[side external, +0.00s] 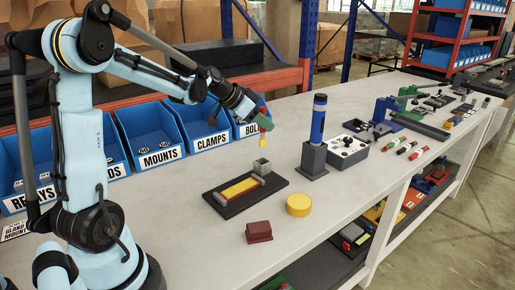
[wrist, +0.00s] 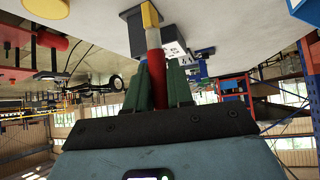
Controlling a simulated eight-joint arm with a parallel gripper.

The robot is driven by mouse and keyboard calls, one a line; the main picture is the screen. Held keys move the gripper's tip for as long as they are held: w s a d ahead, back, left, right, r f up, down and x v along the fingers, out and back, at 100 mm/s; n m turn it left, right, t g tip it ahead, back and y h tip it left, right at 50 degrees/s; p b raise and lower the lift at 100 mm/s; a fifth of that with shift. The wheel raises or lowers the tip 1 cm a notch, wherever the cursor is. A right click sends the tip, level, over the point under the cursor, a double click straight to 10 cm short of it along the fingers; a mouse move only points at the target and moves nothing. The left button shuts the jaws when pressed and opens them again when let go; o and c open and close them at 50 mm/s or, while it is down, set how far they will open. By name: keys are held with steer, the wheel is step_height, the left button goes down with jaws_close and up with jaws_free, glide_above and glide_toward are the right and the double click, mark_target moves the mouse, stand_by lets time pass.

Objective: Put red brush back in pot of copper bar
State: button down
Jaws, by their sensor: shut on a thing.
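The red brush (side external: 263,123) is held between the green fingers of my gripper (side external: 256,112), yellow end down. In the wrist view the brush (wrist: 156,75) runs out from between my gripper's fingers (wrist: 160,84), with a pale band and a yellow end. The grey square pot (side external: 261,167) stands at the far right end of the dark tray (side external: 217,204) that bears the copper bar (side external: 240,187). The brush hangs above the pot, apart from it.
A blue light tower (side external: 319,118) on a grey base stands right of the pot, beside a white control box (side external: 348,150). A yellow disc (side external: 299,205) and dark red block (side external: 259,232) lie in front. Blue bins (side external: 205,130) line the back.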

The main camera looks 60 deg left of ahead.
mark_target(263, 146)
steer(key=shift+f, duration=0.15)
steer(key=shift+f, duration=4)
steer(key=c, duration=0.9)
jaws_free()
